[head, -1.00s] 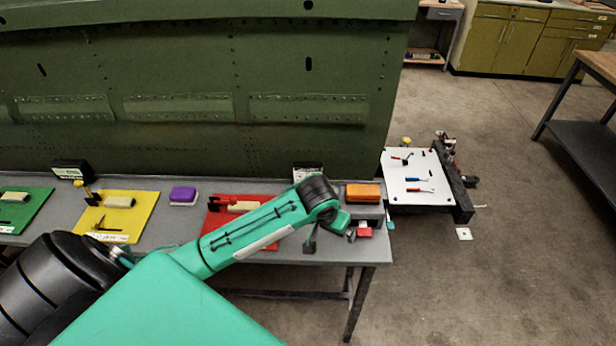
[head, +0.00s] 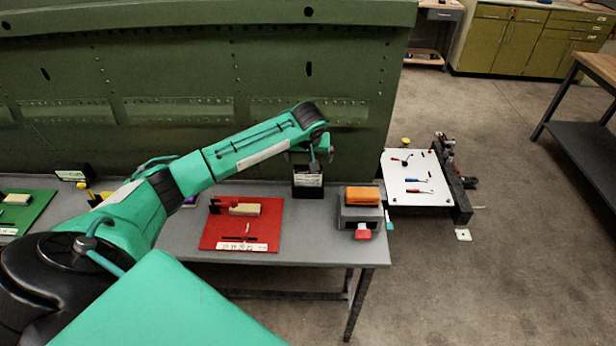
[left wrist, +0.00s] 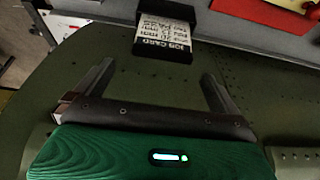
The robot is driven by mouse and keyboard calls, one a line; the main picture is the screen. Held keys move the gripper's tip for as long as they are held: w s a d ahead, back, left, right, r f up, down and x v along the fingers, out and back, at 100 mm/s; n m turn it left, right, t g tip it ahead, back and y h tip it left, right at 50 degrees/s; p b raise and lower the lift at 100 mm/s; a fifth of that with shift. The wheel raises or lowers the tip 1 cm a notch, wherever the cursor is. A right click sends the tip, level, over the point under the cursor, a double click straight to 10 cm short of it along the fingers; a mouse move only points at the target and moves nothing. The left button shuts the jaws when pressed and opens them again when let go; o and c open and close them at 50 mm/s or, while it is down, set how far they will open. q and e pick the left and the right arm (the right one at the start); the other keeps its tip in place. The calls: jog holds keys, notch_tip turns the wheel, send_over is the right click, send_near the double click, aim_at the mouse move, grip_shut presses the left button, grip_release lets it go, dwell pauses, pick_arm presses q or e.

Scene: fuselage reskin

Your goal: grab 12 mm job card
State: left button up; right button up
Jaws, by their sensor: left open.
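A white job card with black print (head: 309,179) stands in a black holder (head: 308,192) at the back of the bench, against the green panel. In the left wrist view the card (left wrist: 164,37) appears upside down in its black holder, and its small print is hard to read. My left gripper (head: 318,163) is just above the card in the head view. In the left wrist view its two fingers (left wrist: 157,82) are spread apart with nothing between them, and the card lies beyond the fingertips. My right gripper is not in view.
A red mat (head: 270,236) with a block lies left of the card. A grey stand with an orange block (head: 363,196) is to the right. The green fuselage panel (head: 200,80) rises close behind the bench.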

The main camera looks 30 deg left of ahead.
aim_at(308, 170)
pick_arm(q)
jog(key=p+x, duration=0.1)
jog(key=x, duration=0.1)
jog(key=p+x, duration=0.1)
jog(key=x, duration=0.1)
jog(key=s+p+x, duration=0.1)
jog(key=x, duration=0.1)
jog(key=shift+w+f, duration=0.2)
jog(key=shift+f, duration=0.35)
jog(key=shift+w+a+f, duration=0.1)
jog(key=shift+w+f, duration=0.05)
jog(key=shift+f, duration=0.3)
jog(key=c, duration=0.9)
